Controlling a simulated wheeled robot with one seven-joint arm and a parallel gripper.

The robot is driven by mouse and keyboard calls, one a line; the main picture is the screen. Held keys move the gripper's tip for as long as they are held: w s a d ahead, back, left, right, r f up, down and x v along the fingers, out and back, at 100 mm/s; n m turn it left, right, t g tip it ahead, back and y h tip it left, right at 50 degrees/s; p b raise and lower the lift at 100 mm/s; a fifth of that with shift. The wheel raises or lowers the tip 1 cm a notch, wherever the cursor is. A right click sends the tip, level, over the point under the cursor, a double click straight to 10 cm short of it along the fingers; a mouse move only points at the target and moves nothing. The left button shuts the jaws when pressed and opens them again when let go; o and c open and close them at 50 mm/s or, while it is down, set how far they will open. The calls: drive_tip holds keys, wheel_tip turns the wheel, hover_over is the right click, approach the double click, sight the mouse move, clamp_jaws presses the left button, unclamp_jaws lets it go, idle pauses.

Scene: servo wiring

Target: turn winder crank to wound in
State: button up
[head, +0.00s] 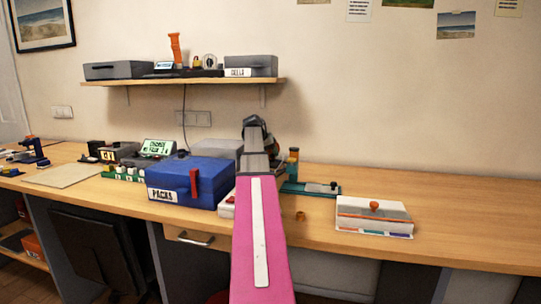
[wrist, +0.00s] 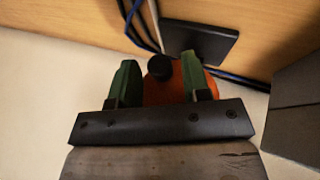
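In the wrist view, my gripper (wrist: 158,62) has its two green fingers spread apart. An orange part (wrist: 165,90), which looks like the winder crank, shows between and beyond the fingers. A round black knob (wrist: 160,67) on it sits between the fingertips, with a gap visible on both sides. Whether the fingers touch the orange part is not clear. In the head view, my pink arm reaches over the bench and hides most of the gripper and the winder, so the crank's angle cannot be read there.
Dark cables (wrist: 140,25) and a black plate (wrist: 200,42) lie close by. A blue box (head: 185,182) stands left of my arm. A teal-and-orange device (head: 293,160) and a white box (head: 374,214) stand right. The bench's far right is clear.

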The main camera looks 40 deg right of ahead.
clamp_jaws()
drive_tip(key=t+y, duration=0.1)
drive_tip(key=m+t+y, duration=0.1)
drive_tip(key=t+y, duration=0.1)
drive_tip(key=shift+a+f, duration=0.1)
drive_tip(key=shift+f, duration=0.2)
drive_tip(key=shift+w+a+f+m+t+y, duration=0.1)
drive_tip(key=shift+w+m+t+y, duration=0.1)
drive_tip(key=shift+t+y, duration=0.6)
drive_tip(key=shift+w+a+f+m+t+y, duration=0.15)
drive_tip(key=shift+t+y, duration=0.25)
drive_tip(key=shift+t, duration=0.7)
drive_tip(key=shift+d+r, duration=0.1)
drive_tip(key=shift+o, duration=1.2)
unclamp_jaws()
